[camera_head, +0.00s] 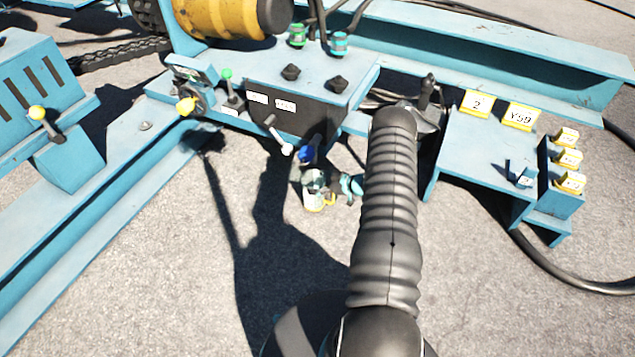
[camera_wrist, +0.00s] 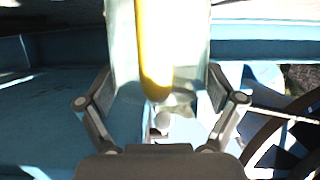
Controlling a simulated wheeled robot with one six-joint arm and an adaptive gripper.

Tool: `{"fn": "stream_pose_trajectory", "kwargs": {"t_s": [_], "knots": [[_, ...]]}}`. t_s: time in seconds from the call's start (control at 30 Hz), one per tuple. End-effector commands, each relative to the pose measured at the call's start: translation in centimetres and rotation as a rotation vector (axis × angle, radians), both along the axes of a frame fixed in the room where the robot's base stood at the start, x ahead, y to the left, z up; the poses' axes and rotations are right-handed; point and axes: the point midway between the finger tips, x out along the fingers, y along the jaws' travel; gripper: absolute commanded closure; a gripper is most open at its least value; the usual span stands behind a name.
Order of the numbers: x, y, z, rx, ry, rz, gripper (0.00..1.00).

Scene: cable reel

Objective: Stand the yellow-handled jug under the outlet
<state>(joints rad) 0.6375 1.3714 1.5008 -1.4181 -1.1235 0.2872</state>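In the wrist view a pale translucent jug (camera_wrist: 122,48) with a yellow handle (camera_wrist: 153,50) fills the space between the fingers of my gripper (camera_wrist: 161,85). The fingers press against its two sides, and the handle faces the camera. In the head view a small pale jug-like vessel (camera_head: 313,181) with yellow on its lower right shows left of my arm. A blue valve-like part (camera_head: 306,153) sits just above the vessel; the outlet itself is not clear.
A dark control box (camera_head: 285,113) with a white-tipped lever (camera_head: 281,143) stands behind the vessel. A blue bench (camera_head: 480,150) with yellow tags is on the right. A long blue beam (camera_head: 100,235) runs along the left. Bare ground (camera_head: 180,280) lies in front.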

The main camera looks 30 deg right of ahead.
Motion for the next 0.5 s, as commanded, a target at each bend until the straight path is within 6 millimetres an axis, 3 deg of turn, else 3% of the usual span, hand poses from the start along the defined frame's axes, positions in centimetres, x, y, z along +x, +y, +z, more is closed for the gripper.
{"fn": "stream_pose_trajectory", "kwargs": {"t_s": [0.5], "knots": [[-0.23,-0.25,0.50,0.000,0.000,-0.001,0.00]]}}
